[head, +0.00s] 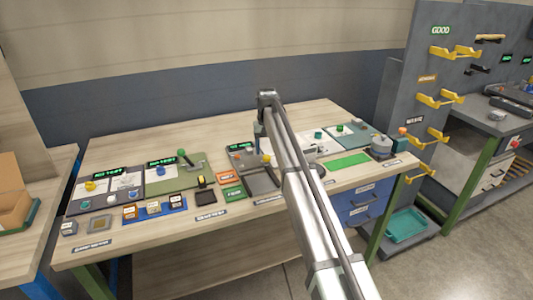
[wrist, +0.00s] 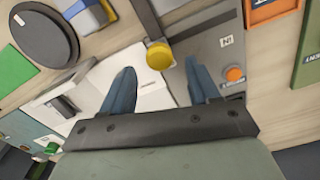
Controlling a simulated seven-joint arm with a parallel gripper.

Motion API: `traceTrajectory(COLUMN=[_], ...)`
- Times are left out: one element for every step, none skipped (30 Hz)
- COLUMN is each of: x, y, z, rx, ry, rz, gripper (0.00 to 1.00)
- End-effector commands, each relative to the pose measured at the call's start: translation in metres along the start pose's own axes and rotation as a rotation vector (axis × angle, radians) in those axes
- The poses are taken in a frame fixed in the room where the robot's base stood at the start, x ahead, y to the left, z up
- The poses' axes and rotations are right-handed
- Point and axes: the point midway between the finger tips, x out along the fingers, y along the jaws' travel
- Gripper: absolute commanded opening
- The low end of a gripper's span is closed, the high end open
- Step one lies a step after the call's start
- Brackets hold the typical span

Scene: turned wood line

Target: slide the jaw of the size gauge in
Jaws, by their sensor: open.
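The size gauge (wrist: 209,48) is a grey plate on the bench, with an orange button and an "IN" label in the wrist view. It also shows in the head view (head: 262,181), partly behind my arm. A yellow knob (wrist: 158,55), apparently on the gauge's sliding jaw, sits at the end of a dark bar; in the head view the knob (head: 266,158) is beside my arm. My gripper (wrist: 160,72) is open, its two blue fingers on either side of the knob's line, with the knob just beyond the fingertips. I cannot tell the height gap. The gripper is not clear in the head view.
Green (head: 232,191) and orange tiles lie left of the gauge. Further left is an olive panel (head: 190,178) with a green-knobbed lever. A white sheet lies under one finger in the wrist view. A green mat (head: 348,160) and grey round stand (head: 382,148) are right.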

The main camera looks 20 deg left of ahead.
Motion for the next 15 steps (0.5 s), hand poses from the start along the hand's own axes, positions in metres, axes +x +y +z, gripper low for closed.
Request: traceTrajectory(x=[0.006, 0.009, 0.013, 0.015, 0.018, 0.020, 0.022, 0.023, 0.024, 0.025, 0.025, 0.025, 0.025, 0.025, 0.025], y=[0.000, 0.000, 0.000, 0.000, 0.000, 0.000, 0.000, 0.000, 0.000, 0.000, 0.000, 0.000, 0.000, 0.000, 0.000], z=[0.001, 0.001, 0.000, 0.000, 0.000, 0.000, 0.000, 0.000, 0.000, 0.000, 0.000, 0.000, 0.000, 0.000, 0.000], rx=[0.000, 0.000, 0.000, 0.000, 0.000, 0.000, 0.000, 0.000, 0.000, 0.000, 0.000, 0.000, 0.000, 0.000, 0.000], ry=[-0.001, -0.001, 0.000, 0.000, 0.001, 0.001, 0.001, 0.001, 0.001, 0.001, 0.001, 0.001, 0.001, 0.001, 0.001], rz=[0.000, 0.000, 0.000, 0.000, 0.000, 0.000, 0.000, 0.000, 0.000, 0.000, 0.000, 0.000, 0.000, 0.000, 0.000], gripper=[0.60, 0.60, 0.60, 0.60, 0.60, 0.60, 0.60, 0.60, 0.60, 0.60, 0.60, 0.60, 0.60, 0.60, 0.60])
